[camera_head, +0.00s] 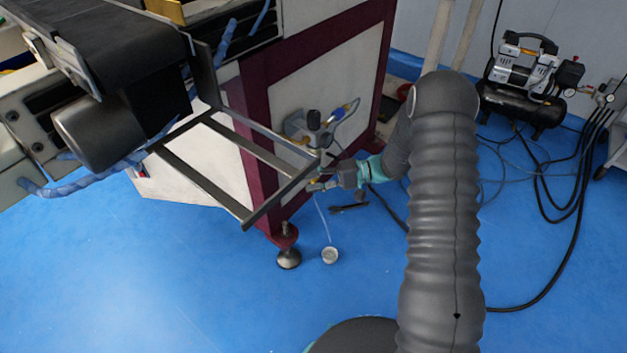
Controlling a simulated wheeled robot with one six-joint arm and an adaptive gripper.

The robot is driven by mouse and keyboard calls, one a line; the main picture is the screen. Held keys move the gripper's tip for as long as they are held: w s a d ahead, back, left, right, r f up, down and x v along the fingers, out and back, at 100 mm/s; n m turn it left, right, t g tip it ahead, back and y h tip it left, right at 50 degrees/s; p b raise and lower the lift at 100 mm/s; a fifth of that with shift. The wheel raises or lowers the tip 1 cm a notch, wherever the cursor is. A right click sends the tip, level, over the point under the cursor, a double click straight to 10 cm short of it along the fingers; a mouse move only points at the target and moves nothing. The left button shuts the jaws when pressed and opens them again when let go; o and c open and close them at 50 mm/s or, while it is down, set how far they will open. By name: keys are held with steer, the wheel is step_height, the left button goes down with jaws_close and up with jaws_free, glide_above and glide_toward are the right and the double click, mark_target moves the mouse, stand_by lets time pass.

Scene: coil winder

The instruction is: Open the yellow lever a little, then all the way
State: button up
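My gripper (330,182) reaches in from the right and points left, at the outer corner of the dark metal frame on the maroon-and-white machine. A small yellowish part (317,186) shows at its fingertips; it may be the yellow lever, but it is too small to be sure. The fingers overlap the fittings there, so I cannot tell whether they touch or grip it. Just above stands a valve fitting with a black knob (314,119). Behind it is a blue hose piece with a yellow bit (348,108).
The dark metal frame (255,150) juts out just left of my gripper. The machine's maroon post (258,110) and round foot (289,258) stand below and behind. A black compressor (522,100) with loose hoses is at the right. The blue floor in front is mostly clear.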

jaws_close()
steer(key=shift+f, duration=0.15)
steer(key=h+b, duration=0.1)
steer(key=b, duration=0.1)
steer(key=shift+f+n+b, duration=0.3)
steer(key=shift+n, duration=0.1)
steer(key=n+t+h+b, duration=0.1)
steer(key=b, duration=0.1)
steer(key=f+n+h+b, duration=0.1)
steer(key=b, duration=0.2)
steer(key=shift+w+d+t+b, duration=0.1)
steer(key=shift+w+t+b, duration=0.05)
steer(key=shift+t+b, duration=0.25)
steer(key=shift+r, duration=0.1)
